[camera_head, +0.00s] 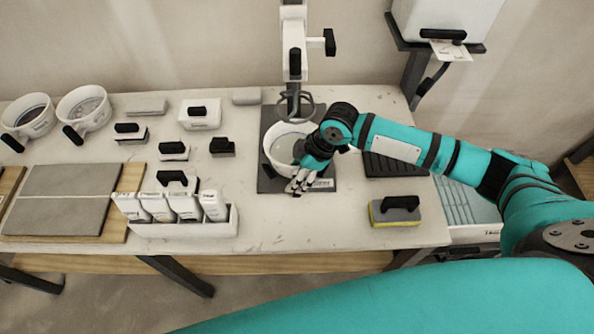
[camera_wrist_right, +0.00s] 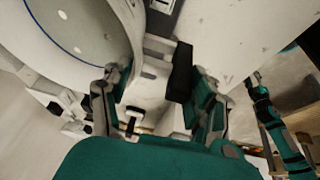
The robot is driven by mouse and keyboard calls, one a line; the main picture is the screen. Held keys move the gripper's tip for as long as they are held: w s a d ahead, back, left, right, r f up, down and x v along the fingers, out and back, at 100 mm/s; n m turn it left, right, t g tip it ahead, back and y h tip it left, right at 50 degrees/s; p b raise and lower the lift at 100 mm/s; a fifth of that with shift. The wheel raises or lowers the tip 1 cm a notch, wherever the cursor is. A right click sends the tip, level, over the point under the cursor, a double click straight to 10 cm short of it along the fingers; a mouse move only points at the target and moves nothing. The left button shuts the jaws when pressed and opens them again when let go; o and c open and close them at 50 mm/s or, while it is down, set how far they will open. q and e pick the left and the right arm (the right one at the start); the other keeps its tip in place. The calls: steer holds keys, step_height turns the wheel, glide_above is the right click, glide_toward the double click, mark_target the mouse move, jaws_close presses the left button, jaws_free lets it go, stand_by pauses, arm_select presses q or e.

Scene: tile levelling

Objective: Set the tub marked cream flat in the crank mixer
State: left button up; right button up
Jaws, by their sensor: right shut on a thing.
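The crank mixer (camera_head: 293,40) stands at the back middle of the table, with its beater (camera_head: 294,106) hanging over a dark base plate (camera_head: 267,184). A white tub with grey contents (camera_head: 279,146) is at the base, under the beater. Its marking cannot be read, and I cannot tell whether it sits fully flat. My right gripper (camera_head: 300,184) is shut at the tub's front right side, where the hand hides its handle. In the right wrist view the tub (camera_wrist_right: 85,28) fills the upper left, beside my right gripper's fingers (camera_wrist_right: 158,92).
Two other white tubs with black handles (camera_head: 30,117) (camera_head: 86,108) stand at the back left. A white rack of bottles (camera_head: 180,228) is left of the mixer. A yellow-based sponge float (camera_head: 395,211) lies right. The table front between them is clear.

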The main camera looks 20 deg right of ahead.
steer(key=shift+f, duration=0.25)
stand_by(0.4)
steer(key=o, duration=1.7)
steer(key=shift+f, duration=0.1)
steer(key=shift+s, duration=0.15)
steer(key=v, duration=1.2)
steer(key=shift+a, duration=0.1)
